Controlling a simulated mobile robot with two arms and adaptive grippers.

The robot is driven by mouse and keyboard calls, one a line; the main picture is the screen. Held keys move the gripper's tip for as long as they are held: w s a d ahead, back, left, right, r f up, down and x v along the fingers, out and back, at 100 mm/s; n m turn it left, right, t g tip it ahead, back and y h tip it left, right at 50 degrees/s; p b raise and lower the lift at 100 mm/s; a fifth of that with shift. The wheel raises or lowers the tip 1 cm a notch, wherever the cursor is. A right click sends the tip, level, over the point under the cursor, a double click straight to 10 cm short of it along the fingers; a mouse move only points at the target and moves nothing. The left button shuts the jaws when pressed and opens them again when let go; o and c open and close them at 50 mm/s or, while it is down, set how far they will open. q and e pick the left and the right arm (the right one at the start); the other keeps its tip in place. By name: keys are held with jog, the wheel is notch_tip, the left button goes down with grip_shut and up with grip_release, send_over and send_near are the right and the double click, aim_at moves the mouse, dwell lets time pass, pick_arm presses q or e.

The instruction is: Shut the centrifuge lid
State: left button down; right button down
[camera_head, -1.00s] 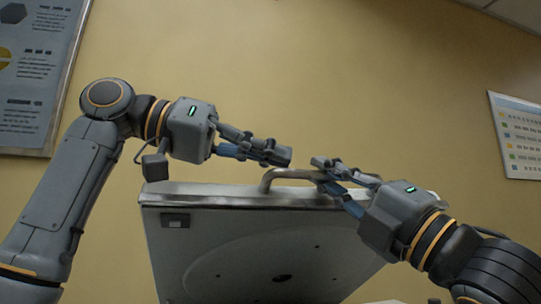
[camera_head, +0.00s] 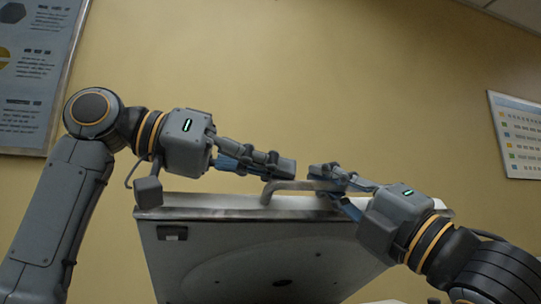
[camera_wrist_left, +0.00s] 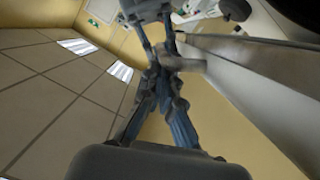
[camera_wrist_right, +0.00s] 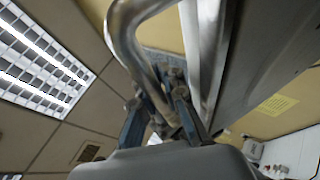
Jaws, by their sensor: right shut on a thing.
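The grey centrifuge lid (camera_head: 240,262) stands raised in the head view, its underside facing me. A curved metal handle (camera_head: 283,186) is on its top edge. My right gripper (camera_head: 325,182) is shut on the right part of the handle; the right wrist view shows the handle's metal bar (camera_wrist_right: 130,35) running down between its fingers. My left gripper (camera_head: 287,168) is just above the handle's left end. Its fingers come together in the left wrist view (camera_wrist_left: 166,75), with nothing clearly held. The centrifuge body is out of sight below the head view.
A yellow wall (camera_head: 300,75) stands behind the lid. A poster board (camera_head: 38,75) hangs at the left and a chart (camera_head: 519,135) at the right. The space above the lid and arms is clear.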

pick_arm(q)
jog(key=shift+d+f, duration=0.3)
jog(key=shift+f, duration=0.3)
pick_arm(e)
jog(key=shift+s+d+r, duration=0.15)
jog(key=shift+d+r, duration=0.05)
jog(key=shift+r, duration=0.25)
jog(key=c, duration=1.8)
grip_release()
pick_arm(q)
jog(key=shift+s+a, duration=0.15)
pick_arm(e)
jog(key=shift+o, duration=0.7)
jog(key=shift+s+a, duration=0.15)
pick_arm(q)
jog(key=shift+r, duration=0.1)
pick_arm(e)
jog(key=shift+f, duration=0.1)
pick_arm(q)
jog(key=shift+r, duration=0.1)
